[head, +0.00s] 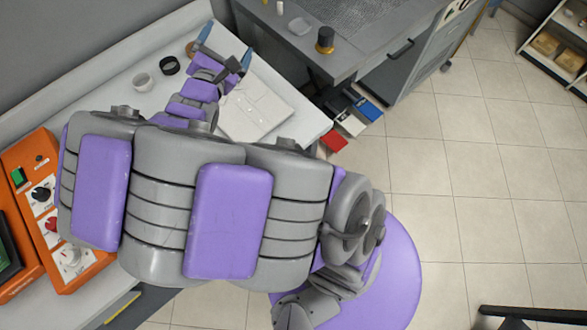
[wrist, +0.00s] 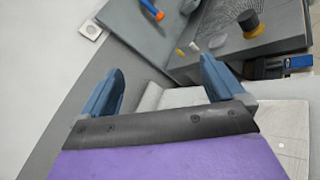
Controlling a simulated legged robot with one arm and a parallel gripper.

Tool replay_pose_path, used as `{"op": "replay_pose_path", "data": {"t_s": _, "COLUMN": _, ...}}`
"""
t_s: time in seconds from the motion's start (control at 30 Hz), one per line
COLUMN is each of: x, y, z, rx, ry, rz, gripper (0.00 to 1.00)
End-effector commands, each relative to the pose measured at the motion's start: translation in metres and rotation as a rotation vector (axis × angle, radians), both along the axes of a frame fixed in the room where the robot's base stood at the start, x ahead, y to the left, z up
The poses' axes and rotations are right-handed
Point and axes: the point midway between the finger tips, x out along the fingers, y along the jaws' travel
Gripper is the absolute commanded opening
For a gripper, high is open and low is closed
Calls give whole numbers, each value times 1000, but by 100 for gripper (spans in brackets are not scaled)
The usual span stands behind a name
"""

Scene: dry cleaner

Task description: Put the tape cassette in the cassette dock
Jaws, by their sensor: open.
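My gripper (head: 226,46) is open above the far part of the white counter, with its two blue fingers apart. In the wrist view my gripper (wrist: 162,68) shows nothing held between the fingers. A flat white panel (head: 262,103) lies on the counter just right of my arm; its edge also shows at the lower right of the wrist view (wrist: 290,130). I cannot tell whether it is the cassette dock. I cannot make out the tape cassette for certain; my arm hides part of the counter.
A black ring (head: 169,65) and a pale ring (head: 142,82) sit left of my gripper. Orange control boxes (head: 40,195) stand at the left. A grey bench (head: 365,45) with a black-and-gold cylinder (head: 325,40) stands beyond the counter. Tiled floor at right is mostly clear.

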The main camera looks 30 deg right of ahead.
Motion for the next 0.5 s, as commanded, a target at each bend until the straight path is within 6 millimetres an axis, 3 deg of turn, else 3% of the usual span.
{"op": "replay_pose_path", "data": {"t_s": 0.03, "x": -17, "y": -36, "z": 13, "rx": 69, "ry": -38, "rz": -122, "gripper": 96}}
{"op": "replay_pose_path", "data": {"t_s": 0.1, "x": -48, "y": -79, "z": 23, "rx": 161, "ry": -81, "rz": -291, "gripper": 96}}
{"op": "replay_pose_path", "data": {"t_s": 0.2, "x": -100, "y": -126, "z": 25, "rx": 304, "ry": -123, "rz": -525, "gripper": 96}}
{"op": "replay_pose_path", "data": {"t_s": 0.33, "x": -173, "y": -159, "z": 14, "rx": 509, "ry": -155, "rz": -812, "gripper": 96}}
{"op": "replay_pose_path", "data": {"t_s": 0.4, "x": -210, "y": -164, "z": 4, "rx": 626, "ry": -160, "rz": -955, "gripper": 96}}
{"op": "replay_pose_path", "data": {"t_s": 0.5, "x": -257, "y": -154, "z": -11, "rx": 813, "ry": -152, "rz": -1139, "gripper": 96}}
